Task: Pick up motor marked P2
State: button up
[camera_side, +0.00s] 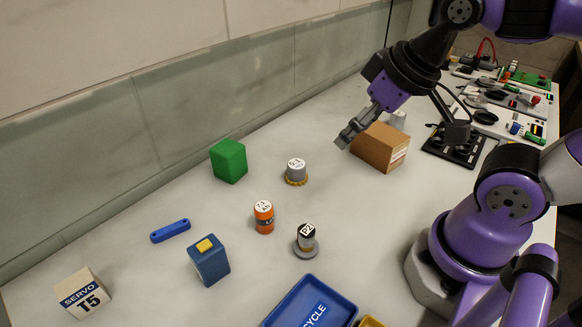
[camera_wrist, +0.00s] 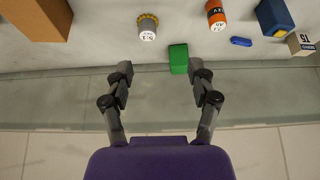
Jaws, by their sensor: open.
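The motor marked P2 (camera_side: 306,238) stands upright on the table in the side view, a small dark and silver cylinder on a round grey base with a white P2 label on top. I cannot make it out in the wrist view. My gripper (camera_side: 349,137) is up and to the right of it, beside a brown box. In the wrist view my gripper (camera_wrist: 160,75) has its two fingers spread with nothing between them, and the wall and table edge lie beyond.
A grey cylinder with a yellow base (camera_side: 296,171), an orange cylinder (camera_side: 264,217), a green block (camera_side: 229,161) and a blue box (camera_side: 209,262) stand nearby. The brown box (camera_side: 380,147) is close to my gripper. A blue tray (camera_side: 312,304) lies in front of the motor.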

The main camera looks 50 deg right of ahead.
jog(key=n+g, duration=0.2)
jog(key=g, duration=0.3)
send_near(307, 230)
jog(key=shift+w+d+f, duration=0.1)
jog(key=shift+d+f, duration=0.3)
jog(key=shift+d, duration=0.15)
jog(key=shift+g, duration=0.4)
jog(key=f, duration=0.4)
jog(key=shift+a+f, duration=0.35)
jog(key=shift+f, duration=0.05)
jog(key=f, duration=0.6)
jog(key=shift+w+a, duration=0.15)
jog(key=shift+a, duration=0.05)
grip_shut()
